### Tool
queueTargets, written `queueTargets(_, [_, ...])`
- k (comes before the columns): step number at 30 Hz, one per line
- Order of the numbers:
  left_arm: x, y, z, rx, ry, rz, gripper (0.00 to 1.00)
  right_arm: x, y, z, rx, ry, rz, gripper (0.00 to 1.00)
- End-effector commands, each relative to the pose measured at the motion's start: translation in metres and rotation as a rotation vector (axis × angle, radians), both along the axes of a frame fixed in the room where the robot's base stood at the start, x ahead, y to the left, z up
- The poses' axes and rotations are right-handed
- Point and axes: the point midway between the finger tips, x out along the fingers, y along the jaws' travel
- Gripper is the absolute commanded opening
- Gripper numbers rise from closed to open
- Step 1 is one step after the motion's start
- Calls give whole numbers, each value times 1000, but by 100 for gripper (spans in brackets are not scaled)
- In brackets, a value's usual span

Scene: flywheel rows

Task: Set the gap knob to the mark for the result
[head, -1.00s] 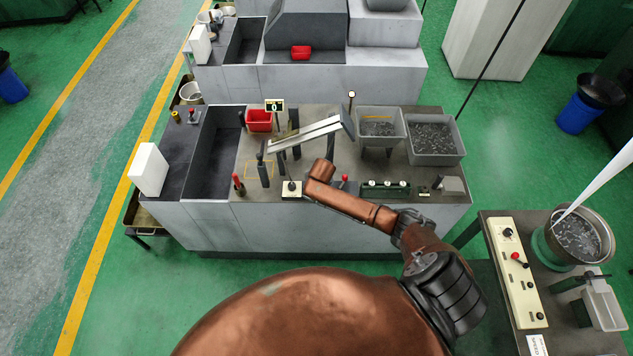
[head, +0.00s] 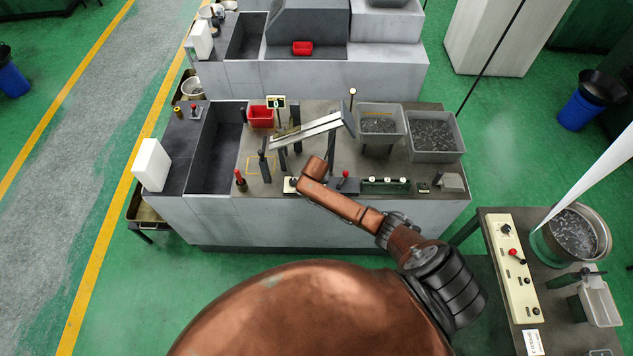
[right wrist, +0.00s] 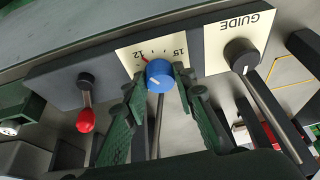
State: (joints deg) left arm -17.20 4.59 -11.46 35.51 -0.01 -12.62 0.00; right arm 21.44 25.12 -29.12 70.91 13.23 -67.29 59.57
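The blue knob (right wrist: 160,74) is in the middle of the right wrist view, on a cream scale plate (right wrist: 128,58) with upside-down numbers that look like 12 and 15. A red tick shows on the plate beside the 12. A pale line shows on the knob. My right gripper (right wrist: 160,77) has its green fingers on both sides of the knob, seemingly touching it. In the head view my copper right arm (head: 345,205) reaches over the bench front and hides the gripper and blue knob. A small sign (head: 276,102) behind the sloped chute seems to read 0. My left gripper is out of view.
The GUIDE plate with a black knob (right wrist: 241,53) lies right of the blue knob in the wrist view. A red-ended lever (right wrist: 86,120) stands on the left. A sloped metal chute (head: 310,130) and grey bins (head: 433,135) stand on the bench.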

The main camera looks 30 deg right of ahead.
Motion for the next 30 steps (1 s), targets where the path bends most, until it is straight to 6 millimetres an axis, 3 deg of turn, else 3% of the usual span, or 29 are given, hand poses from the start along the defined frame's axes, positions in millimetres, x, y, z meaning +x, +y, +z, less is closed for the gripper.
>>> queueTargets(7, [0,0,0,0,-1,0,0,1,-1,1,-1,-2,1,42])
queueTargets(19, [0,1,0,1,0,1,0,-2,1,6,0,-1,1,42])
queueTargets(23, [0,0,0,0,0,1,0,-7,5,22,1,-3,3,42])
queueTargets(30, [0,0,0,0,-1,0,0,-23,15,67,1,-3,2,42])
